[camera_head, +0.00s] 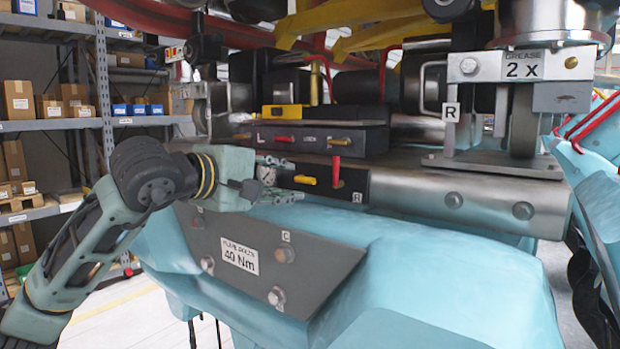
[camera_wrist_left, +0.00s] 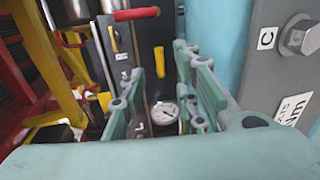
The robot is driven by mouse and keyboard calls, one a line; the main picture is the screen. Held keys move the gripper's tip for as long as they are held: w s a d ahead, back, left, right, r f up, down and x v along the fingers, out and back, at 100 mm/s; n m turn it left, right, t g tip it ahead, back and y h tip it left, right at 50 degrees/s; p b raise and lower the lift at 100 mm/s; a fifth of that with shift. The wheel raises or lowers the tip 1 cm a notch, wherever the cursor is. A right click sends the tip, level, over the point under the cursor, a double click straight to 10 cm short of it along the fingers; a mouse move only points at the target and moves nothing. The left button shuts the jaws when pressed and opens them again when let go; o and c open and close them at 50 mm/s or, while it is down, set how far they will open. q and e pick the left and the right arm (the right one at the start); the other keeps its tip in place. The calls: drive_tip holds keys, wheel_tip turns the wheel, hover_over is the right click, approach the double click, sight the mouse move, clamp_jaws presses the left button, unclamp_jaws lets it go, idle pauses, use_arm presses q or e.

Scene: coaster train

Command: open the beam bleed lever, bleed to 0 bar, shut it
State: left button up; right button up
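A black valve block (camera_head: 365,181) on the beam carries a yellow lever (camera_head: 305,180) lying level and a red lever (camera_head: 336,172) standing upright. I cannot tell which is the bleed lever. The same yellow lever (camera_wrist_left: 159,61) and red lever (camera_wrist_left: 136,13) show in the left wrist view. A round white gauge (camera_wrist_left: 165,112) shows between my left fingers; I cannot read its needle. My right gripper is out of view.
An upper black block (camera_head: 375,139) with another red lever (camera_head: 285,139) sits just above. A dark plate with bolts and a 40 Nm label (camera_head: 240,257) lies below my gripper. A steel bracket marked 2 x (camera_head: 500,67) stands right. Shelves (camera_head: 50,126) are behind, left.

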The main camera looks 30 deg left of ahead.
sight(306, 181)
use_arm(q)
drive_tip(key=p+x, duration=0.2)
drive_tip(key=x, duration=0.2)
drive_tip(key=shift+w+d, duration=0.1)
drive_tip(key=shift+w, duration=0.25)
drive_tip(key=shift+w+f, duration=0.25)
drive_tip(key=shift+w, duration=0.45)
drive_tip(key=c, duration=0.7)
clamp_jaws()
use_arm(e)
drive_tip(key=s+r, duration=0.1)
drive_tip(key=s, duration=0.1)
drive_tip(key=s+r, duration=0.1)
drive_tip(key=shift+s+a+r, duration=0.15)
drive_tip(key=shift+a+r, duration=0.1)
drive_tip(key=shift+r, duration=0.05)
